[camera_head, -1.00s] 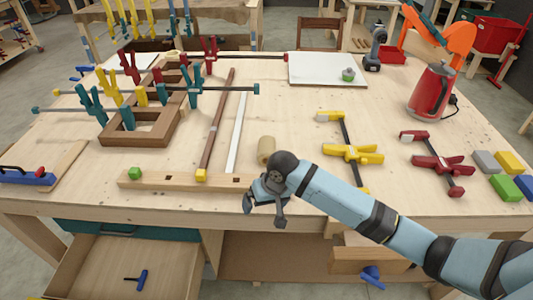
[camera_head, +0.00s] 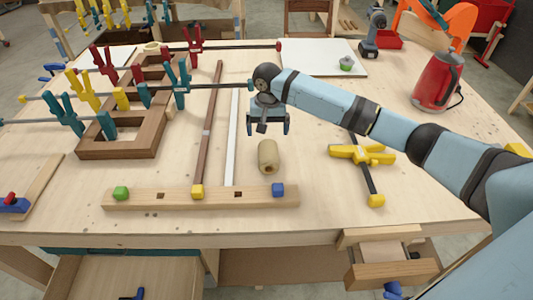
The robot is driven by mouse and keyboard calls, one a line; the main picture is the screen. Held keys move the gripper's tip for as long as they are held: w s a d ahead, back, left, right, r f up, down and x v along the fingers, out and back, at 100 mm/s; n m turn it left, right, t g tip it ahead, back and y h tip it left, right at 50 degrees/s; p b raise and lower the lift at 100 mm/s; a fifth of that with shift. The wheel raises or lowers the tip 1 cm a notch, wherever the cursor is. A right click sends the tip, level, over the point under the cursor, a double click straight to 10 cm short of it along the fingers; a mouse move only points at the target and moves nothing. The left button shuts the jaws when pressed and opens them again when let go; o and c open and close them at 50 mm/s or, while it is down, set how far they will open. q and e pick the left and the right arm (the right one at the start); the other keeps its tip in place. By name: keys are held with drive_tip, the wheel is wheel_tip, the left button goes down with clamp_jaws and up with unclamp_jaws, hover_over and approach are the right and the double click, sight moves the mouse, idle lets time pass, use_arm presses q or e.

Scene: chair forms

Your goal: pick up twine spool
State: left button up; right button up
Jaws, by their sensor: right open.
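The twine spool (camera_head: 268,157) is a small tan cylinder lying on its side on the wooden workbench, with a dark hole in its near end. My right gripper (camera_head: 267,130) is open and points down just above and behind the spool, with nothing between its fingers. A small gap shows between the fingertips and the spool in the picture. My left gripper is not in view.
A wooden rail (camera_head: 230,197) with green, yellow and blue pieces lies in front of the spool. A yellow clamp (camera_head: 363,154) lies to the right. A clamped wooden frame (camera_head: 123,145) stands left. A red kettle (camera_head: 437,82) stands back right.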

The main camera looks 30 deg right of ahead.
sight(269, 147)
wheel_tip(269, 147, down, 5)
drive_tip(key=shift+r, duration=0.1)
drive_tip(key=shift+s+f+p, duration=0.15)
drive_tip(key=shift+f, duration=1.2)
drive_tip(key=shift+s+f+p, duration=0.1)
drive_tip(key=shift+f+p, duration=0.05)
drive_tip(key=shift+f, duration=1.2)
drive_tip(key=c, duration=1.1)
drive_tip(key=shift+o, duration=0.2)
drive_tip(key=shift+r, duration=0.15)
